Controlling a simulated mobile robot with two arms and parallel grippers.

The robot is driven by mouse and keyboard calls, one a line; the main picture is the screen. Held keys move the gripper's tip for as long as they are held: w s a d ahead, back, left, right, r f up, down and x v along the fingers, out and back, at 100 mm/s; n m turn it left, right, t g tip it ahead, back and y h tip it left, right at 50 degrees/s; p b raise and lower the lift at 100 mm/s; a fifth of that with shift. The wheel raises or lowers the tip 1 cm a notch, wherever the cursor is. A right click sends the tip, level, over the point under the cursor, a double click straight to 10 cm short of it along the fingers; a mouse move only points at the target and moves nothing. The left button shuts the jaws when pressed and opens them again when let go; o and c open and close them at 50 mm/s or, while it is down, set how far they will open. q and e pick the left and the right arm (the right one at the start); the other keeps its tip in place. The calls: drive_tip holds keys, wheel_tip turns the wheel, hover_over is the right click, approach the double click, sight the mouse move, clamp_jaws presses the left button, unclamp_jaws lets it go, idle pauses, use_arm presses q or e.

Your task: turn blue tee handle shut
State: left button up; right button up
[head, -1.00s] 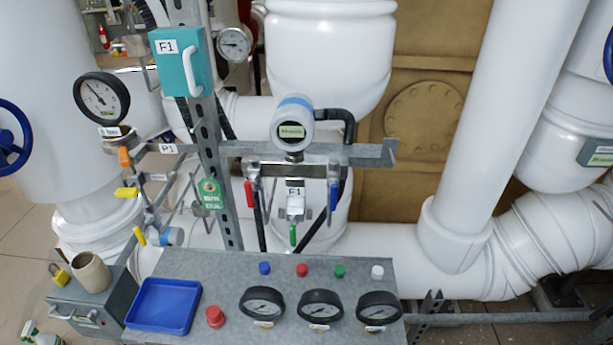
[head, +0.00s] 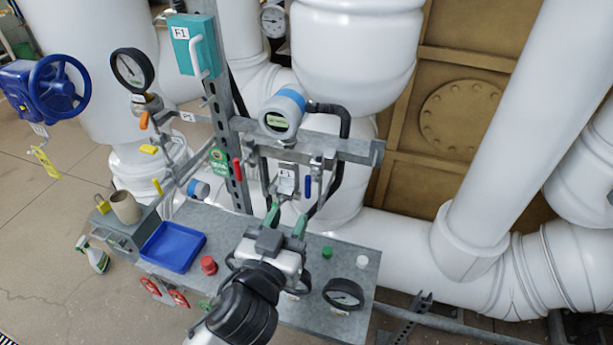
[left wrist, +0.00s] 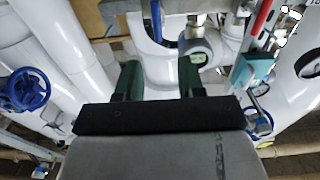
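The blue tee handle (head: 307,186) hangs upright on the right side of the instrument manifold, below the grey rail, in the head view. My left gripper (head: 286,222) is below and slightly left of it, with green fingers pointing up toward the manifold. The fingers are spread apart with nothing between them, and they do not touch the blue handle. In the left wrist view my left gripper (left wrist: 160,78) is also open. A dark blue strip above the fingers there may be the handle; I cannot tell. My right gripper is not in view.
The red handle (head: 237,169) hangs left of the blue one. The transmitter (head: 283,112) stands above the rail (head: 345,148). A sloped panel (head: 335,258) with gauges and buttons lies below. A blue tray (head: 172,247) is at left. Black hoses pass near the manifold.

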sight(307, 184)
use_arm(q)
drive_tip(key=p+x, duration=0.2)
drive_tip(key=x, duration=0.7)
drive_tip(key=shift+w+d+p, duration=0.2)
drive_tip(key=shift+p, duration=0.1)
drive_tip(key=shift+w+d, duration=0.15)
drive_tip(key=shift+w, duration=0.25)
clamp_jaws()
